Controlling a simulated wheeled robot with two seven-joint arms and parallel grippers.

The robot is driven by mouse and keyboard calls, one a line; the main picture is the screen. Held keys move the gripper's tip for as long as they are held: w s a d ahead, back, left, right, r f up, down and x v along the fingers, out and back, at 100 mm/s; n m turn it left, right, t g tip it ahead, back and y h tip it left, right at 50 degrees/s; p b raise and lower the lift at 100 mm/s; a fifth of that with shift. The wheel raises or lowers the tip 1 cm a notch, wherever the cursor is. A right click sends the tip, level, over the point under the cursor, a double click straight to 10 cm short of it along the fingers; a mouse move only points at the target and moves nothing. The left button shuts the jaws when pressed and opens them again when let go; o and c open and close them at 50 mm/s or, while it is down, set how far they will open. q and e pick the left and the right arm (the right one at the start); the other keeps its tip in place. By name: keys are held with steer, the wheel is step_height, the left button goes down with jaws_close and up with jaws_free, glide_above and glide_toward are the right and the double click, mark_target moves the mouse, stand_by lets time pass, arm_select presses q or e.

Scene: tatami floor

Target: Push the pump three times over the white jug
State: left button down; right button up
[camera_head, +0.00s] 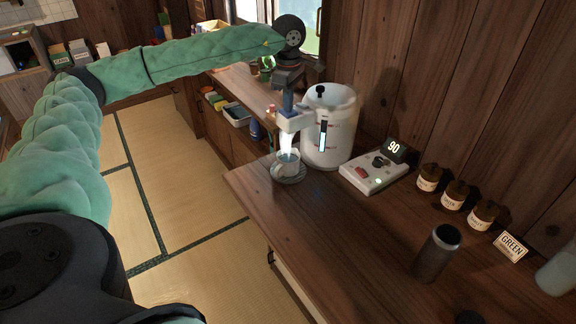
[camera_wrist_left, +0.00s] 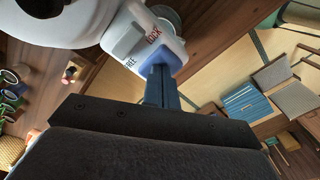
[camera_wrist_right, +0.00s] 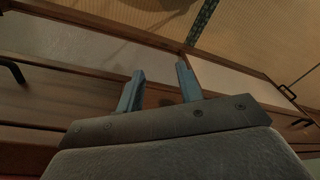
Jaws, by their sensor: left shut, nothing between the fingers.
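A white hot-water dispenser (camera_head: 328,135) stands on the wooden counter against the wall. Its spout head with the pump (camera_head: 296,119) juts left; it also shows in the left wrist view (camera_wrist_left: 143,42), with lettering beside a blue pad. My left gripper (camera_head: 288,105) is shut, pointing down with its fingertips at the blue pad, apparently touching it. A bright stream of water runs from the spout into the white jug (camera_head: 284,168), which stands below on a small round drip tray (camera_head: 293,179). My right gripper (camera_wrist_right: 160,85) is open and empty in its wrist view, low by wooden drawer fronts.
A control box (camera_head: 371,178) with a display reading 90 (camera_head: 394,147) stands right of the dispenser. Several brown jars (camera_head: 454,195), a GREEN sign (camera_head: 511,246) and a dark cylinder (camera_head: 437,252) line the counter's right. The front middle of the counter is clear.

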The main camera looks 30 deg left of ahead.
arm_select(q)
steer(key=shift+f, duration=0.3)
steer(key=shift+r, duration=0.1)
steer(key=shift+r+p, duration=0.3)
steer(key=shift+r, duration=0.9)
step_height(320, 180, up, 6)
steer(key=p, duration=0.1)
steer(key=shift+p, duration=0.4)
stand_by(0.4)
